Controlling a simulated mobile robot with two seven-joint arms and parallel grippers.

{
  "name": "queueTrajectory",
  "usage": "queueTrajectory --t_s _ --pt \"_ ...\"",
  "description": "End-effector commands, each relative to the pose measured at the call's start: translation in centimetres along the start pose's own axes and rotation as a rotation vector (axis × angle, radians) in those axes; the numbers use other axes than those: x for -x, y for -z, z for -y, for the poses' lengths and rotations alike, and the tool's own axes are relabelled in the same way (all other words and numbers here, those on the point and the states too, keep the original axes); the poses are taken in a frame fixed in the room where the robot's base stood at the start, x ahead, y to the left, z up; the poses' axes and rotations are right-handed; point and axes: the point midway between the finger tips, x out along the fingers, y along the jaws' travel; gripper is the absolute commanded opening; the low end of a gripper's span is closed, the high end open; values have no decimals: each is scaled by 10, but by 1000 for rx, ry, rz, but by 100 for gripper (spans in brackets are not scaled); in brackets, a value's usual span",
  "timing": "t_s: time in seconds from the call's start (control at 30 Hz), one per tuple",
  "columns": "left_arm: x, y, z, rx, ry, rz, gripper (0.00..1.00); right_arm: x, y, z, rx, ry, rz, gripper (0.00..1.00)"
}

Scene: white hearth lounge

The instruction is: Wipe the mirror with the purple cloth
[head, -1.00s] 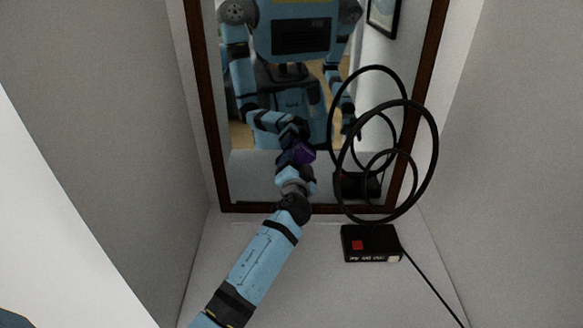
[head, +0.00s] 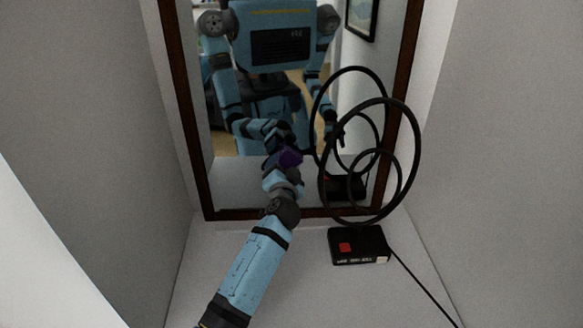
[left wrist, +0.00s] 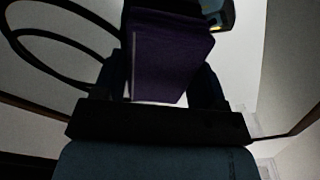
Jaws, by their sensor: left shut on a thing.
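The mirror (head: 232,178) stands upright in a dark wooden frame at the back of a white recess in the head view. My left gripper (head: 283,160) reaches up in front of its lower middle part. It is shut on the purple cloth (head: 290,158), which looks like a small folded block. The cloth (left wrist: 168,58) fills the space between the fingers in the left wrist view. Whether the cloth touches the glass cannot be told. The mirror shows my own reflection. My right gripper shows only in reflection, too small to read.
A black box with a red square (head: 359,246) stands on the ledge right of my left arm. Its black loop antenna (head: 417,150) rises in front of the mirror's right part. A cable runs down to the right. Pale walls (head: 120,130) close in both sides.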

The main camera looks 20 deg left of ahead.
Motion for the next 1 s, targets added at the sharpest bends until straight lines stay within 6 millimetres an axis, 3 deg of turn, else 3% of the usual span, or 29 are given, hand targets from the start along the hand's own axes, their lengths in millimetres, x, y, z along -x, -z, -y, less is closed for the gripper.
queueTrajectory --t_s 0.73,1.0 --pt "3 -34 38 -1 0 2 43 7 10 0 0 0 3 43" --pt "3 -37 40 0 0 0 43 7 11 0 0 0 1 43"
